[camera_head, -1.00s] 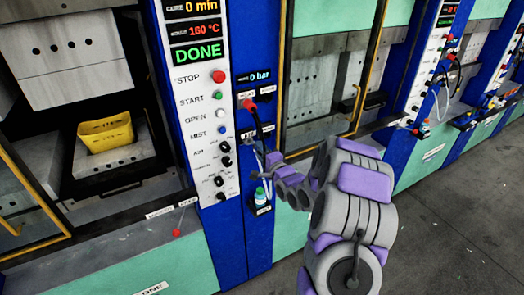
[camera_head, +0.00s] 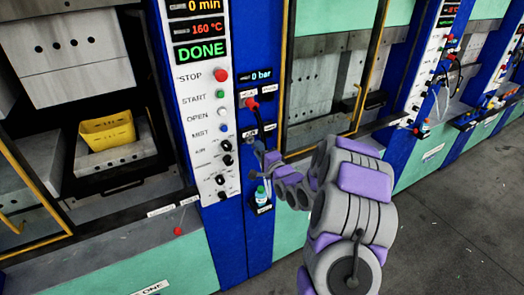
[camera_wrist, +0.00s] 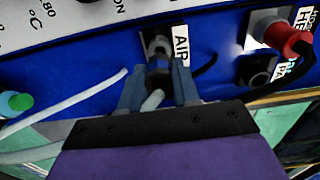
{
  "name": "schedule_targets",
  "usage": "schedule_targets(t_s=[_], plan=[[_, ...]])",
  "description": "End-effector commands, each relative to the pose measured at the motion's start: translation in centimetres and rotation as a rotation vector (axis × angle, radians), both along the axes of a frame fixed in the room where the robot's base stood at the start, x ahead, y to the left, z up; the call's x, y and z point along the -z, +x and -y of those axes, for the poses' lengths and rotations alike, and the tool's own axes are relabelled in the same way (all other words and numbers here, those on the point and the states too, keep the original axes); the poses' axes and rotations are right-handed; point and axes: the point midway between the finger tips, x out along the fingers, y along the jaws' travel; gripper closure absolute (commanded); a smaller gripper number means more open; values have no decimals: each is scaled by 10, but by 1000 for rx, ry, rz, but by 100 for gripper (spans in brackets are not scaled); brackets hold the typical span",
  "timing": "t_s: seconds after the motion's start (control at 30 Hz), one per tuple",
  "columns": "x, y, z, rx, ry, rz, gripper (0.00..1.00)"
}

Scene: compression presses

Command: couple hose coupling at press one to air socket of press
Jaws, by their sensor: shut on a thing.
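In the wrist view my gripper (camera_wrist: 158,82) is shut on the hose coupling (camera_wrist: 158,66), a dark fitting between the two blue-grey fingers. The pale hose (camera_wrist: 152,101) shows just below it. The air socket (camera_wrist: 159,42), a metal fitting beside the AIR label (camera_wrist: 181,46), is straight ahead of the coupling. They look lined up and very close; I cannot tell whether they touch or are joined. In the head view my gripper (camera_head: 262,150) is small and partly hidden, at the blue post of press one, below the red connector.
A red connector (camera_wrist: 284,36) with a dark hose sits right of the air socket. A bottle with a green cap (camera_wrist: 14,104) stands at the left. The control panel (camera_head: 204,120) and a yellow bin (camera_head: 107,132) inside the open press are left of my arm.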

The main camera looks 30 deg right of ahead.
Motion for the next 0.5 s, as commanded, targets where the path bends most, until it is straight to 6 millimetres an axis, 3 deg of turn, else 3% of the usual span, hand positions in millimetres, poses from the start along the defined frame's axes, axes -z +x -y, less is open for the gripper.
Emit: schedule_targets(t_s=[0.5], plan=[[-1, -1, -12, -2, -7, 0, 100]])
